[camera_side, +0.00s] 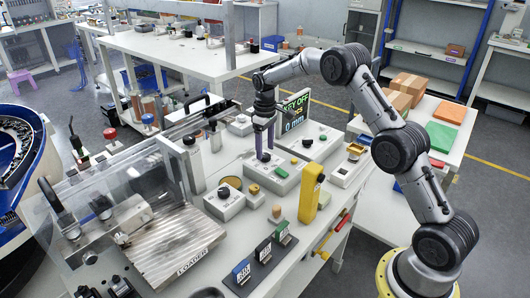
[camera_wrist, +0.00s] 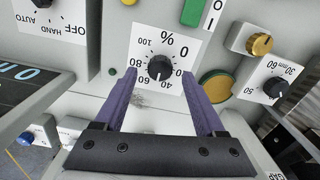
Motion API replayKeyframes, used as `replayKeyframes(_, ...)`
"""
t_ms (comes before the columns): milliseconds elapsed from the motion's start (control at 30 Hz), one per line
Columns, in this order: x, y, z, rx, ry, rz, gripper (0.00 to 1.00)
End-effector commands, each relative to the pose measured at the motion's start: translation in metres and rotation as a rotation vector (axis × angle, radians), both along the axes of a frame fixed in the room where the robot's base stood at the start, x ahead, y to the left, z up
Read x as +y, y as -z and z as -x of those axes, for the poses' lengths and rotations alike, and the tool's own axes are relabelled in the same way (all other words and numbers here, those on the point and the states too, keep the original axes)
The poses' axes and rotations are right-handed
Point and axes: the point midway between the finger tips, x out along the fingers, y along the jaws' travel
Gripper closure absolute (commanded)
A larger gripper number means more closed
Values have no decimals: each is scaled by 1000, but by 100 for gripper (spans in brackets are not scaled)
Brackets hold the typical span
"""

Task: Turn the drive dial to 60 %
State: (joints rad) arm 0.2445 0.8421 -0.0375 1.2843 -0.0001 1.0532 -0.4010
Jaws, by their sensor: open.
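The drive dial (camera_wrist: 160,68) is a black knob on a white plate with a % scale, seen upside down in the wrist view. Its small white mark faces the lower side of the picture; the exact value it marks is too small to read surely. My gripper (camera_wrist: 160,77) is open, with one purple finger on each side of the knob. I cannot tell whether the fingers touch it. In the side view my gripper (camera_side: 264,156) points straight down over the grey control box (camera_side: 284,184), and the fingers largely hide the dial there.
A green switch (camera_wrist: 192,12) marked O and I is near the dial. A mm-scale knob (camera_wrist: 275,87) and a gold knob (camera_wrist: 260,44) lie to the right. A tall yellow block (camera_side: 311,190) stands close by. The display (camera_side: 295,112) reads KEY OFF, 0 mm.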

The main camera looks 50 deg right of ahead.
Motion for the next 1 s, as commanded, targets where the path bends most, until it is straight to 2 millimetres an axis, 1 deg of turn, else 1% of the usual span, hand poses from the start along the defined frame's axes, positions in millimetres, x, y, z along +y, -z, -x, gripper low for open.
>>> replayKeyframes(33,0,8,0,3,0,-1,28)
replayKeyframes(200,0,20,0,1,0,0,28)
replayKeyframes(533,0,23,0,0,0,0,28)
replayKeyframes(567,0,23,0,0,0,0,32)
replayKeyframes(600,0,23,0,0,0,0,39)
replayKeyframes(667,0,23,0,0,0,0,50)
replayKeyframes(700,0,23,0,0,0,0,57)
replayKeyframes(767,0,23,0,0,0,0,68)
replayKeyframes(800,0,23,0,0,0,0,75)
replayKeyframes(933,0,23,0,-1,0,0,98)
replayKeyframes(1000,0,23,0,-1,0,0,100)
